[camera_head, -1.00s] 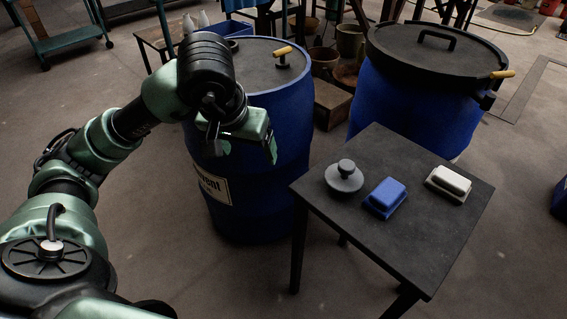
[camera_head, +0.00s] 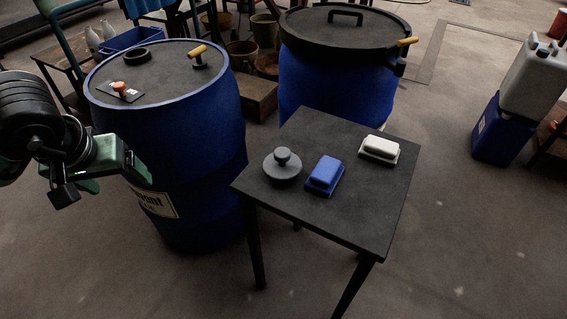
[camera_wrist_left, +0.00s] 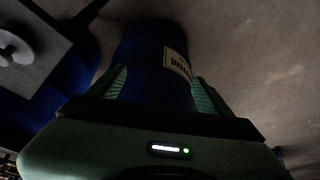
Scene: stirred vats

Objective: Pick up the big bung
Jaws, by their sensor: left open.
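The big bung, by its look the dark grey round plug with a knob (camera_head: 282,165), stands upright on the left part of a small dark table (camera_head: 335,222). It also shows at the left edge of the left wrist view (camera_wrist_left: 14,47). My left gripper (camera_head: 103,182) is open and empty, in front of the left blue barrel (camera_head: 205,135) and well to the left of the bung. In the left wrist view its two fingers (camera_wrist_left: 160,90) are apart, with the labelled barrel beyond them. My right gripper is not in view.
A blue block (camera_head: 325,176) and a white block (camera_head: 380,149) with raised tops stand right of the bung. The left barrel's top carries a dark ring (camera_head: 137,56), an orange-knobbed piece (camera_head: 120,88) and a yellow handle (camera_head: 197,50). A lidded blue barrel (camera_head: 335,85) stands behind the table.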

